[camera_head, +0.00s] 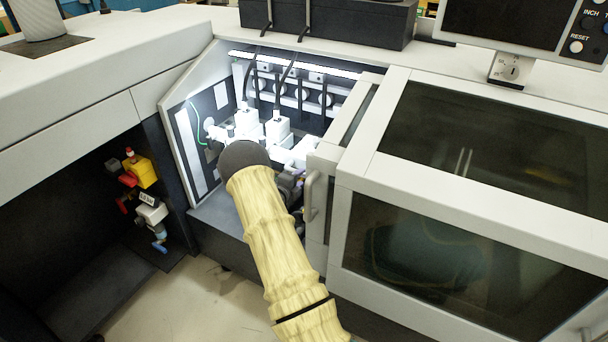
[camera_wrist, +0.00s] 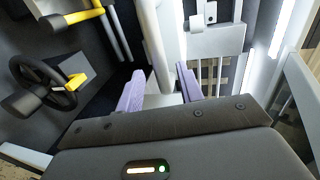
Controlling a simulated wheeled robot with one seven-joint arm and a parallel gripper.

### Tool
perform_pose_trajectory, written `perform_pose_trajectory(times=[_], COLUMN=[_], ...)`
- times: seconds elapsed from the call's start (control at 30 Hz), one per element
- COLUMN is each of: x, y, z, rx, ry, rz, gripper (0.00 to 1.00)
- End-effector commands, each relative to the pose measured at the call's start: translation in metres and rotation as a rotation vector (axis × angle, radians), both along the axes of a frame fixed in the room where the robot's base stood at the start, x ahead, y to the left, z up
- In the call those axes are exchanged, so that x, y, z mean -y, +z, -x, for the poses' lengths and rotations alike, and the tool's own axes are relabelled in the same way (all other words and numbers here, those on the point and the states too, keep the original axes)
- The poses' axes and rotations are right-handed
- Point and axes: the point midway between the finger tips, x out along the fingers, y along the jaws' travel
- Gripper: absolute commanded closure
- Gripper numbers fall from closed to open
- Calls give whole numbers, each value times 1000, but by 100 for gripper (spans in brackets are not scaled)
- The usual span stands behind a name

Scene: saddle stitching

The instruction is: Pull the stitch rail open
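In the head view, my arm reaches into the lit open bay of the stitching machine (camera_head: 225,212) and hides much of its inside. White stitching parts (camera_head: 277,130) stand in the bay beyond the arm. My gripper (camera_wrist: 160,84) shows in the wrist view as two purple fingers with a gap between them. A pale bar (camera_wrist: 156,48) runs down towards this gap, beside a thicker white cylinder. I cannot tell whether the bar lies between the fingers or behind them, or which part is the stitch rail.
A black handwheel (camera_wrist: 45,83) and a yellow-ended lever (camera_wrist: 78,17) are left of the fingers in the wrist view. A glazed cover (camera_head: 450,250) closes the machine's right side. A light door handle (camera_head: 310,197) stands close to my arm's right.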

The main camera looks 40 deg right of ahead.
Motion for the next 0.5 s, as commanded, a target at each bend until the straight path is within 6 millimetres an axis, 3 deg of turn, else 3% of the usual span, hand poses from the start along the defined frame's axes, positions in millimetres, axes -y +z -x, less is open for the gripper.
perform_pose_trajectory(times=[0.2, 0.5], x=[29, 37], y=[-6, -8], z=[-11, -15], rx=[0, 0], ry=[-1, 1], rz=[1, 1], gripper=[63, 63])
